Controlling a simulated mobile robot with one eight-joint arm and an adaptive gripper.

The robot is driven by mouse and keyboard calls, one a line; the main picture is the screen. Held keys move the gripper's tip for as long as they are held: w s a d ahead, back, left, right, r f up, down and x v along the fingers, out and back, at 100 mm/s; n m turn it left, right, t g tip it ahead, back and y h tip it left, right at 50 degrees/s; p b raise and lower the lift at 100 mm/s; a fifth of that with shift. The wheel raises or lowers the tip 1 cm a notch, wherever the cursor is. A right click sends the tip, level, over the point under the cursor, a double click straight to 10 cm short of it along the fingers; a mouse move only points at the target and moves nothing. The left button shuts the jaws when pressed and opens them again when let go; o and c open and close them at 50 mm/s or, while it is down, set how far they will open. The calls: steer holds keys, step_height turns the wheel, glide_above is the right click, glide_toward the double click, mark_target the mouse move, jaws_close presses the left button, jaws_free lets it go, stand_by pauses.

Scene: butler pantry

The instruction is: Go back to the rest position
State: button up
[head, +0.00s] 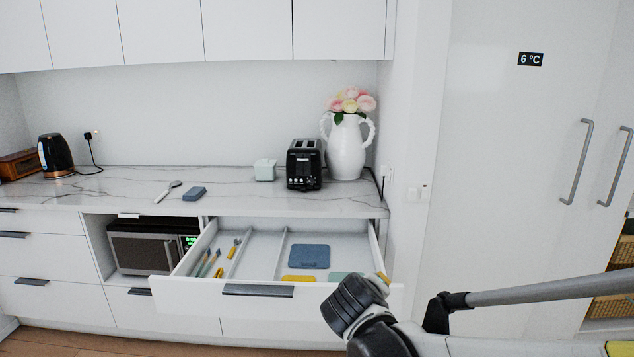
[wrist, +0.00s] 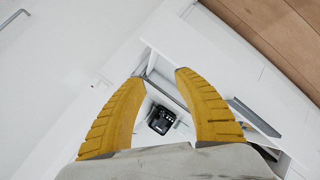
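My gripper (head: 383,278) is at the front right of the open drawer (head: 262,291) in the head view, above or close by its front edge. Its body is dark grey and its fingers are yellow. In the wrist view the two yellow fingers of my gripper (wrist: 161,76) stand apart with nothing between the tips, so it is open and empty. Part of the drawer's right end is hidden behind my gripper and wrist.
The drawer holds several utensils (head: 218,262), a blue board (head: 309,256) and a yellow item (head: 298,279). On the counter (head: 100,188) stand a black toaster (head: 304,165), a white vase (head: 346,150) and a kettle (head: 55,156). A tall fridge (head: 520,150) is at right.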

steer(key=s+d+m+g+y, duration=0.1)
steer(key=s+d+m, duration=0.2)
steer(key=s, duration=0.8)
steer(key=s+d+m+g+y, duration=0.2)
steer(key=s+d+m, duration=0.2)
steer(key=s, duration=0.8)
steer(key=shift+d+f+y, duration=0.15)
steer(key=shift+f+y, duration=0.15)
steer(key=shift+f, duration=0.15)
